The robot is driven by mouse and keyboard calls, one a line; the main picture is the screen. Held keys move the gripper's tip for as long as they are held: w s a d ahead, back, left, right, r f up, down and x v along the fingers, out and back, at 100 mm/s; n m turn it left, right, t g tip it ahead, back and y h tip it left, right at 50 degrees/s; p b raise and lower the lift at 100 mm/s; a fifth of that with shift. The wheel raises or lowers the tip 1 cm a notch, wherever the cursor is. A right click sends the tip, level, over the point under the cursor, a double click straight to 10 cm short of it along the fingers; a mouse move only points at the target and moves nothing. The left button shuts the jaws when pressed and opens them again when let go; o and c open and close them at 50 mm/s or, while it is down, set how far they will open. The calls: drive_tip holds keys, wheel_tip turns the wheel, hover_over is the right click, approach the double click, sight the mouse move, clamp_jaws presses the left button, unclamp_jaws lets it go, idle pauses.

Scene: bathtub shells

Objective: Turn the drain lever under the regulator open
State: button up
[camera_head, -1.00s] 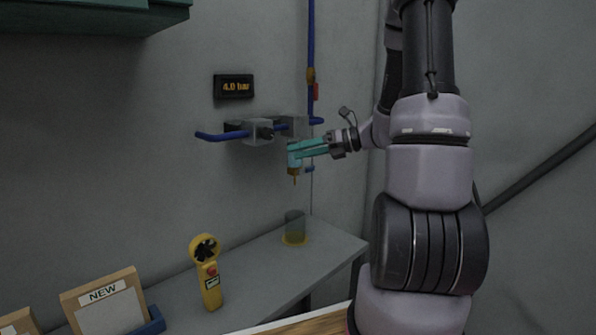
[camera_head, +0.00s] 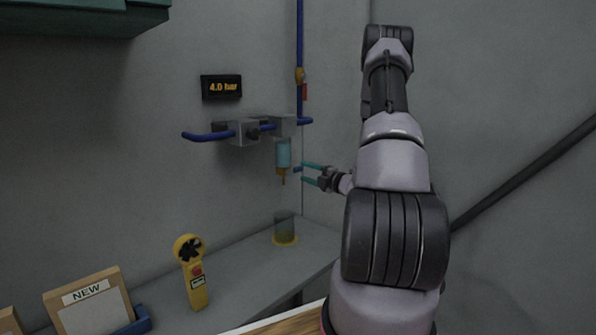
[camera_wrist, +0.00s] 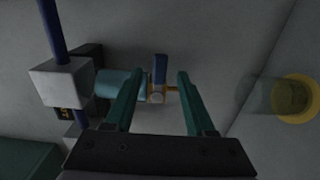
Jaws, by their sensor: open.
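The regulator (camera_head: 283,126) is a grey block on the wall pipe with a light blue bowl (camera_head: 283,152) hanging below it. An orange drain fitting (camera_head: 282,173) is at the bowl's bottom. The small blue drain lever (camera_head: 297,169) sticks out sideways from it, towards my gripper (camera_head: 304,172). In the wrist view, the lever (camera_wrist: 160,68) shows between the two teal fingers of my gripper (camera_wrist: 161,74), with a gap on each side. The gripper is open and holds nothing. Whether the fingertips reach past the lever is hard to tell.
A clear cup on a yellow base (camera_head: 284,240) stands on the grey shelf (camera_head: 235,268) below the drain. A blue pipe (camera_head: 300,40) runs down the wall beside the regulator. A yellow handheld meter (camera_head: 193,275) stands further left. A display (camera_head: 221,87) reads 4.0 bar.

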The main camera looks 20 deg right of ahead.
sight(300, 170)
drive_tip(key=shift+x, duration=2.25)
clamp_jaws()
